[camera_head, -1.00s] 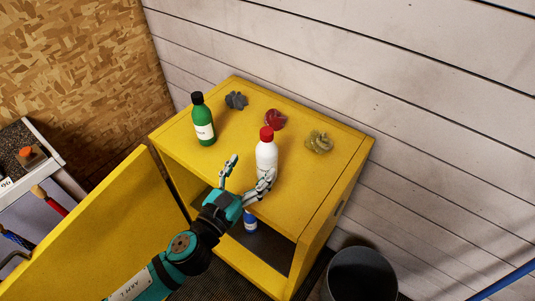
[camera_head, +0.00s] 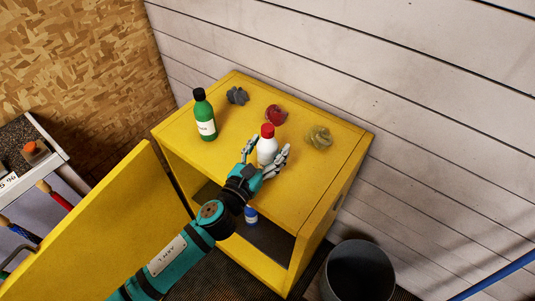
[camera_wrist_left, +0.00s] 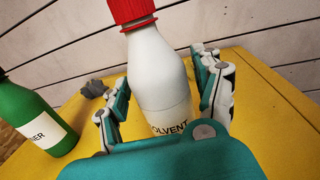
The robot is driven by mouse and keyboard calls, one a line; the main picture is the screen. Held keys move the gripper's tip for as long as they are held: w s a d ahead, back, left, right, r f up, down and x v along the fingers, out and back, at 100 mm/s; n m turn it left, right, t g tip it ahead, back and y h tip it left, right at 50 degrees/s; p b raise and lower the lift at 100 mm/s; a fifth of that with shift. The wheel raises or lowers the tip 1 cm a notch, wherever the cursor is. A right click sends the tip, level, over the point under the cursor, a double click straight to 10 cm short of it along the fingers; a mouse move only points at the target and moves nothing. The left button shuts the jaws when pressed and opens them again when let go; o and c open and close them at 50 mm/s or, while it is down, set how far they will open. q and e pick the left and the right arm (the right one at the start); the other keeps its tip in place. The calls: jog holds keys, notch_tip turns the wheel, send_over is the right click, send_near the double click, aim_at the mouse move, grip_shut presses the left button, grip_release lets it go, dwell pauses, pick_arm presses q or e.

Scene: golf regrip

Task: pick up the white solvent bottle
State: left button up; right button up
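The white solvent bottle (camera_head: 267,148) with a red cap stands upright on top of the yellow cabinet (camera_head: 300,190). In the left wrist view the bottle (camera_wrist_left: 158,75) stands between the two fingers, with part of the word "SOLVENT" readable on its label. My left gripper (camera_head: 266,152) is open, one finger on each side of the bottle. Gaps show between the fingers and the bottle in the left wrist view. The palm hides the bottle's base. My right gripper is not in view.
A green bottle (camera_head: 204,115) stands to the left on the cabinet top. A grey rag (camera_head: 237,96), a red rag (camera_head: 275,115) and a yellowish rag (camera_head: 318,138) lie around. The cabinet door (camera_head: 110,225) is open. A dark bin (camera_head: 358,272) stands at the right.

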pick_arm(q)
jog(key=c, duration=0.9)
jog(key=shift+c, duration=0.4)
jog(key=shift+r, duration=0.1)
